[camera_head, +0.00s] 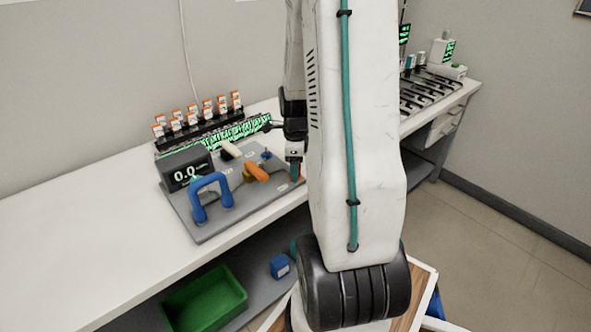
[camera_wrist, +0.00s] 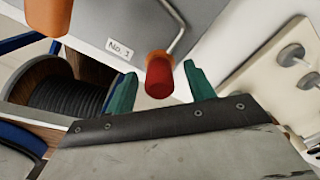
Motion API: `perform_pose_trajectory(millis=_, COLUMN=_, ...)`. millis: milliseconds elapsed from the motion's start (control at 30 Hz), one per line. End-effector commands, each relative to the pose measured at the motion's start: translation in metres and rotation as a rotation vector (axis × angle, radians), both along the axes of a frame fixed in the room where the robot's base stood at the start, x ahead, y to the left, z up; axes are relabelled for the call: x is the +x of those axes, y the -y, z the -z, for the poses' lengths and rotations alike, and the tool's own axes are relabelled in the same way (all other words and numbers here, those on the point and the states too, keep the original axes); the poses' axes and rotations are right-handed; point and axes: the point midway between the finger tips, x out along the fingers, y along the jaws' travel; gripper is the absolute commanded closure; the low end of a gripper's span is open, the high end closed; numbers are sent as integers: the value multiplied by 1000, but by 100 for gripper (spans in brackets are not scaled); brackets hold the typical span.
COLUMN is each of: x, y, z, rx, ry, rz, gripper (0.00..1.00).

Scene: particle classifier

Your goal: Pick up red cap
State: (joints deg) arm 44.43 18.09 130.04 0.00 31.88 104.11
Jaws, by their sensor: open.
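The red cap (camera_wrist: 159,80) shows in the wrist view as a short red cylinder with an orange ring at its far end, beside a grey panel. My gripper (camera_wrist: 160,70) is open, with one teal finger on each side of the cap. Gaps show between the cap and both fingers, and the cap looks unheld. In the head view my gripper (camera_head: 295,168) is at the right edge of the grey device board (camera_head: 205,232) on the bench. My arm hides much of that area, and the cap cannot be made out clearly there.
A bent metal rod (camera_wrist: 182,42) rises close to the cap, near a white label (camera_wrist: 119,49). The board carries a blue handle (camera_head: 212,190), an orange handle (camera_head: 256,172) and a display (camera_head: 187,172). Orange-capped bottles (camera_head: 207,111) stand behind. The bench's left (camera_head: 90,235) is clear.

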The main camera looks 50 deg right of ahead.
Motion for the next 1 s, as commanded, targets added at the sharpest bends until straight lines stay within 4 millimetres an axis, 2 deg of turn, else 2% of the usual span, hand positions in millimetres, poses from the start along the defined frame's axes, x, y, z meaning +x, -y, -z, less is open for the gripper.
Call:
perform_pose_trajectory(millis=200, x=0, y=0, z=0, rx=0, ry=0, rz=0, gripper=46)
perform_pose_trajectory(millis=300, x=0, y=0, z=0, rx=0, ry=0, rz=-1, gripper=74)
perform_pose_trajectory(millis=367, x=0, y=0, z=0, rx=0, ry=0, rz=-1, gripper=88)
perform_pose_trajectory(millis=433, x=0, y=0, z=0, rx=0, ry=0, rz=-1, gripper=88)
perform_pose_trajectory(millis=467, x=0, y=0, z=0, rx=0, ry=0, rz=-1, gripper=92)
perform_pose_trajectory(millis=733, x=0, y=0, z=-2, rx=-1, ry=1, rz=-1, gripper=92)
perform_pose_trajectory(millis=1000, x=0, y=0, z=-17, rx=-2, ry=2, rz=-1, gripper=92)
